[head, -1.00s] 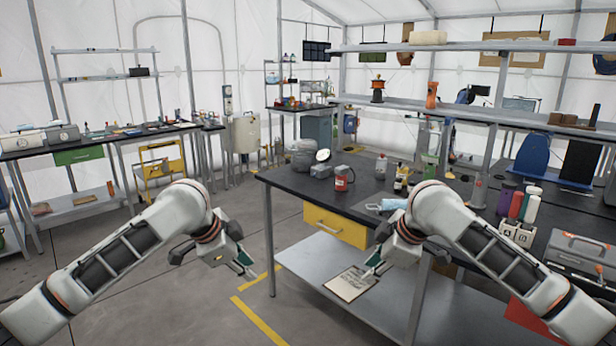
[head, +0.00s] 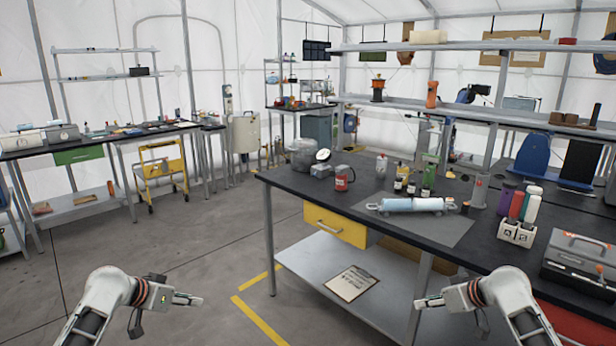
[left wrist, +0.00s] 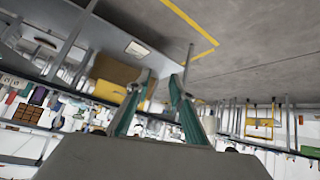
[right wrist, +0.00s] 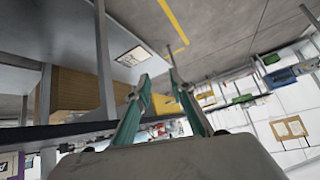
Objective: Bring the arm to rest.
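My left gripper (head: 190,299) is at the lower left of the head view, over the bare floor and pointing inward to the right. In the left wrist view (left wrist: 162,82) its two teal-padded fingers stand apart with nothing between them. My right gripper (head: 430,302) is at the lower right of the head view, in front of the workbench and pointing inward to the left. In the right wrist view (right wrist: 160,78) its fingers are also apart and empty. Both arms are bent low, and neither gripper visibly touches anything.
The black workbench (head: 290,183) holds a light-blue cylinder (head: 412,204) on a grey mat (head: 437,230), with bottles and a toolbox (head: 582,256). A clipboard (head: 351,283) lies on its lower shelf (head: 310,272). The grey floor (head: 190,240) at left is clear.

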